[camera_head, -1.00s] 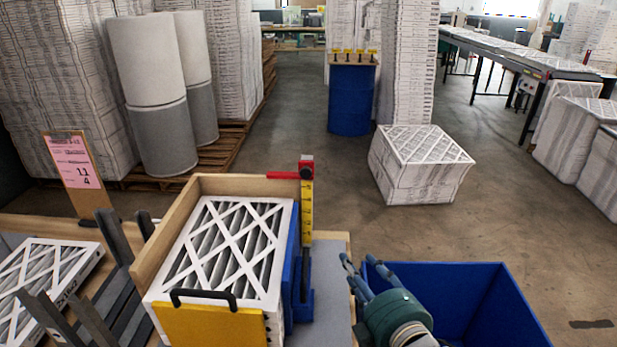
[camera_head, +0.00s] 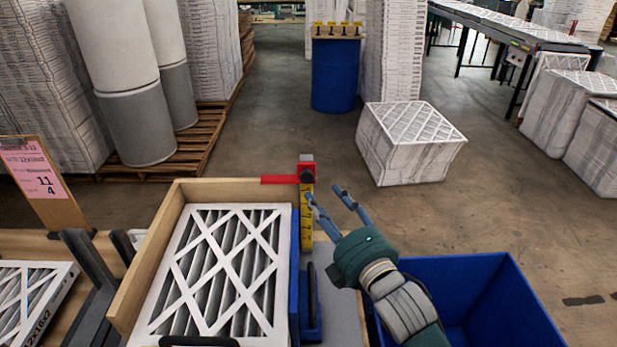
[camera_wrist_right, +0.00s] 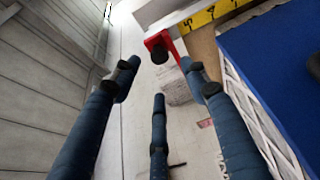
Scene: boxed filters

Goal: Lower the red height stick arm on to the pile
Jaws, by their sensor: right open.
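The red height stick arm (camera_head: 280,180) reaches left from a red slider with a dark knob (camera_head: 307,175), high on the yellow marked stick (camera_head: 306,234). It appears level with the wooden box's back rim. The pile's top white-framed filter (camera_head: 219,262) lies in the box, below the arm in the picture. My right gripper (camera_head: 328,203) is open and empty, just right of the stick and below the slider. In the wrist view my right gripper (camera_wrist_right: 160,78) has its fingers spread, with the red slider (camera_wrist_right: 166,42) beyond the tips, apart from them. My left gripper is not in view.
The wooden box (camera_head: 152,260) holds the pile. A blue bin (camera_head: 480,300) stands at right under my forearm. Dark grey uprights (camera_head: 88,265) and a sign board (camera_head: 42,180) stand at left. A filter carton (camera_head: 408,150) is on the floor behind.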

